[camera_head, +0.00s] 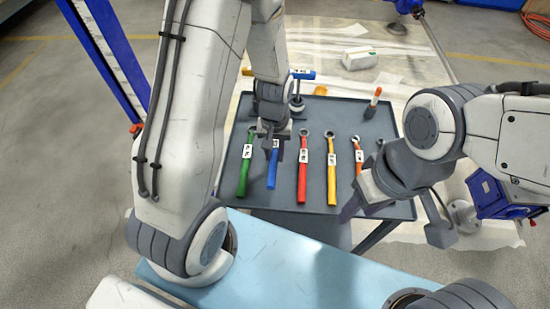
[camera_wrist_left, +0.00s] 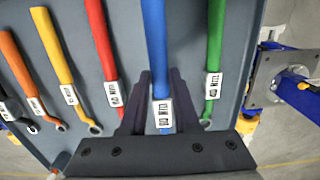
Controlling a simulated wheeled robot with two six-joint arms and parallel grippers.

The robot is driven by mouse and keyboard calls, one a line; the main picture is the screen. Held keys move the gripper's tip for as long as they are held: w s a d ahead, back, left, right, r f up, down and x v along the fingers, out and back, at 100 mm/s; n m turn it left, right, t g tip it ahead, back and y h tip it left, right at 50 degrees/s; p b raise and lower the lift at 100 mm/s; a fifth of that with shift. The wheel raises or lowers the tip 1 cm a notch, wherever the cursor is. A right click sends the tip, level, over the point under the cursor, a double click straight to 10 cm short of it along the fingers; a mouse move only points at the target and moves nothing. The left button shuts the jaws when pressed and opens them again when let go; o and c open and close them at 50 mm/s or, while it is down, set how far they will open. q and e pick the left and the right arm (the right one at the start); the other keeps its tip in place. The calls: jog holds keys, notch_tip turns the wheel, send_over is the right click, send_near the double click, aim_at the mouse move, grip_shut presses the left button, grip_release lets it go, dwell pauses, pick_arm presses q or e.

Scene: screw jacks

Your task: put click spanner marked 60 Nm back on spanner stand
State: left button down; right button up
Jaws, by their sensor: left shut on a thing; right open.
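The blue spanner (camera_head: 272,170) lies on the grey tray among the other spanners. My left gripper (camera_head: 273,140) is over its upper end and shut on it. In the left wrist view the blue spanner (camera_wrist_left: 156,40) runs between the two fingers (camera_wrist_left: 160,85), its white label between them. The labels are too small to read surely. A small stand (camera_head: 297,103) with a round dark base is at the tray's back; a blue bar (camera_head: 303,74) with a white label shows above it. My right gripper (camera_head: 352,208) is open and empty, near the tray's front right.
Green (camera_head: 244,170), red (camera_head: 303,172), yellow (camera_head: 332,172) and orange (camera_head: 359,158) spanners lie beside the blue one on the tray (camera_head: 316,200). An orange-topped upright item (camera_head: 374,98) stands at the back right. A white box (camera_head: 359,58) is beyond the tray.

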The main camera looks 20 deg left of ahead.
pick_arm(q)
jog(key=shift+w+a+f, duration=0.1)
jog(key=shift+w+f, duration=0.1)
jog(key=shift+w, duration=0.1)
jog(key=shift+f, duration=2.1)
jog(key=shift+f, duration=0.1)
jog(key=c, duration=0.6)
grip_release()
jog(key=shift+c, duration=0.2)
